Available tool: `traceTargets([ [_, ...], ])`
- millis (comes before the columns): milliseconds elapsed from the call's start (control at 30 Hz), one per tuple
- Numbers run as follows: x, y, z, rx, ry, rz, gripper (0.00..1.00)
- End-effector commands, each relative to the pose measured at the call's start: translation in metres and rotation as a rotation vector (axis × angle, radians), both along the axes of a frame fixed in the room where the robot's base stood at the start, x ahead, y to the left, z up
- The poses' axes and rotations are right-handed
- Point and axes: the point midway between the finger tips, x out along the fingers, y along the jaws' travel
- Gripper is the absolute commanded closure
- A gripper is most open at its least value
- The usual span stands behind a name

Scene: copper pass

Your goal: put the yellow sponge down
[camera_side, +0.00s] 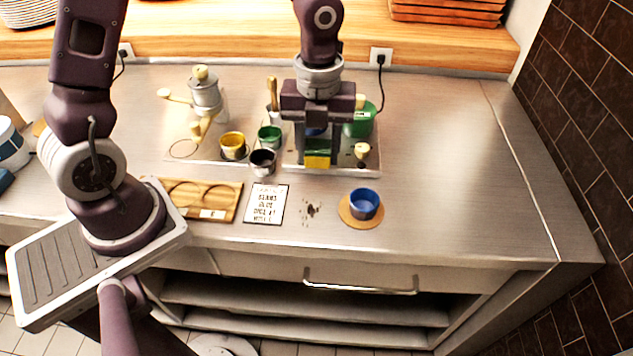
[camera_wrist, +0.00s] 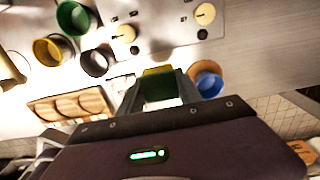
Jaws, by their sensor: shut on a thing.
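The yellow sponge (camera_side: 317,161) has a green upper layer and is between the fingers of my gripper (camera_side: 319,158), which is shut on it. In the side view it appears in front of the metal tray at the back of the counter; its height above the surface is hard to tell. In the wrist view the sponge (camera_wrist: 158,84) sits between the fingertips of my gripper (camera_wrist: 160,90), its green layer showing below the yellow edge.
A blue cup (camera_side: 364,204) stands on a round wooden coaster (camera_side: 348,219) at front right. Yellow (camera_side: 232,146), green (camera_side: 269,137) and dark (camera_side: 263,162) cups stand left of the gripper. Dark crumbs (camera_side: 311,209) lie beside a printed card (camera_side: 265,204). The counter's right side is clear.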

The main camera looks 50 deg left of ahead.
Motion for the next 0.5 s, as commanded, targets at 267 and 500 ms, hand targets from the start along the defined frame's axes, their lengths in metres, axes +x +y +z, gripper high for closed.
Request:
traceTargets([
  [267,-0.001,-0.001,-0.053,0.001,0.004,-0.002,1.00],
  [500,0.000,0.000,-0.066,0.000,-0.001,0.000,1.00],
])
